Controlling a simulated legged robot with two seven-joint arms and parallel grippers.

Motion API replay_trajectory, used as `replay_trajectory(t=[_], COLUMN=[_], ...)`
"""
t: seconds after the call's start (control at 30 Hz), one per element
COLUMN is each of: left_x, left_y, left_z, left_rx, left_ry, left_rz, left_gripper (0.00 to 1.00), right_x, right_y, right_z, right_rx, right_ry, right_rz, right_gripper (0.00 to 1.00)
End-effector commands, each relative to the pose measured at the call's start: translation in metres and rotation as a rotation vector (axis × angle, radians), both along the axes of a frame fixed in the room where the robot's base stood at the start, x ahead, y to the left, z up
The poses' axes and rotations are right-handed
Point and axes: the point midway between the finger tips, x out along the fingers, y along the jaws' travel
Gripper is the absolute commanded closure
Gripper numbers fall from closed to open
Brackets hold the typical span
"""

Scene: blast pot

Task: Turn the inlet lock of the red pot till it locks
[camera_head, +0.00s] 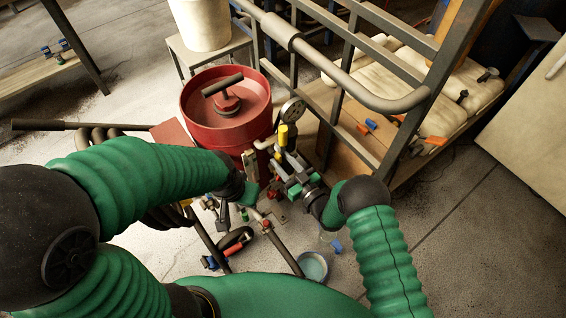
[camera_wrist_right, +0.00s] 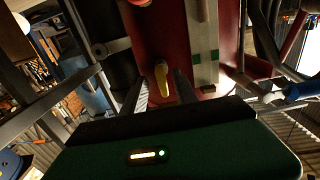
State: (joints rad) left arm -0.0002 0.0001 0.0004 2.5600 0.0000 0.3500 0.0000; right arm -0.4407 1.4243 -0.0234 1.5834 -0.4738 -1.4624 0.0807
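The red pot (camera_head: 203,125) stands upright at the centre, with a dark T-shaped handle (camera_head: 222,85) on its sunken top. A pressure gauge (camera_head: 293,108) and a yellow lever (camera_head: 283,135) sit on its right side; which part is the inlet lock I cannot tell. My right gripper (camera_head: 292,172) is at the fittings below the lever. In the right wrist view its two fingers (camera_wrist_right: 160,92) are apart, with a yellow piece (camera_wrist_right: 162,82) showing between them; contact is unclear. My left gripper (camera_head: 247,190) is low in front of the pot, its fingers too small to read.
A metal rail frame (camera_head: 340,95) stands close on the right, before a shelf with white sacks (camera_head: 445,118). A white bucket (camera_head: 203,25) is on a stool behind. Hoses (camera_head: 285,248) and a small bowl (camera_head: 313,267) lie below.

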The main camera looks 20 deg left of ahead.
Motion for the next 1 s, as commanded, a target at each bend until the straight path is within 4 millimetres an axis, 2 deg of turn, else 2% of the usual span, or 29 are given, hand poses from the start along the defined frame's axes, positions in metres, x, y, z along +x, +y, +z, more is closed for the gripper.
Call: replay_trajectory(t=[0.13,0.3,0.4,1.0], left_x=[0.0000,0.0000,0.0000,0.0000], left_y=[0.0001,0.0002,0.0002,0.0002], left_z=[0.0003,0.0003,0.0003,0.0006], left_rx=[0.000,0.000,0.000,0.000], left_ry=[0.000,0.000,0.000,0.000], left_rz=[0.000,0.001,0.001,0.000], left_gripper=[1.00,1.00,1.00,1.00], right_x=[-0.0004,-0.0005,-0.0008,-0.0008], right_y=[0.0006,0.0003,0.0001,-0.0022], right_z=[0.0004,0.0002,0.0002,-0.0004], right_rx=[0.000,0.000,0.001,0.050], right_ry=[0.000,0.000,0.000,0.065], right_rz=[0.001,0.001,0.001,-0.001], right_gripper=[0.68,0.90,1.00,1.00])
